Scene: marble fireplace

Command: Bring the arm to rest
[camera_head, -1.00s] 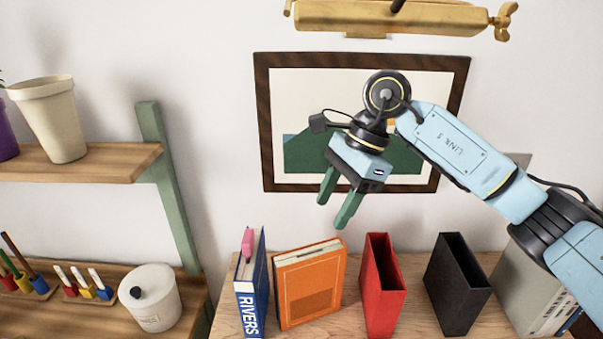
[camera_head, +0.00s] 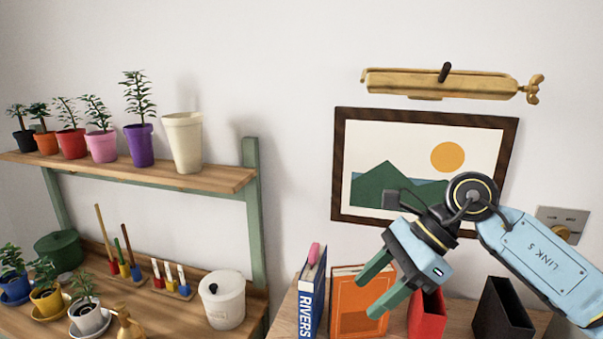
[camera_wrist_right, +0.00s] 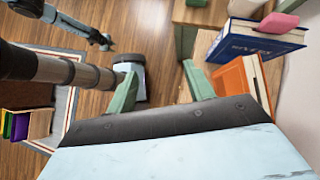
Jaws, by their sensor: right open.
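My right gripper (camera_head: 367,298) is open and empty, its two green fingers pointing down and left in the head view. It hangs in front of the wall picture's lower part, and its fingers overlap the orange book in the picture. In the right wrist view the fingers are spread (camera_wrist_right: 160,82) with floor and shelf wood between them. My right arm (camera_head: 540,255) comes in from the right. The left gripper is absent from the head view. A light-blue limb of mine with a dark end shows at the wrist view's top left; I cannot tell its jaws.
Below the right gripper stand a blue RIVERS book (camera_head: 312,292), an orange book (camera_head: 350,300), a red holder (camera_head: 428,312) and a black holder (camera_head: 500,310). A green-framed shelf (camera_head: 252,215) with several potted plants and a white canister (camera_head: 222,302) stands left.

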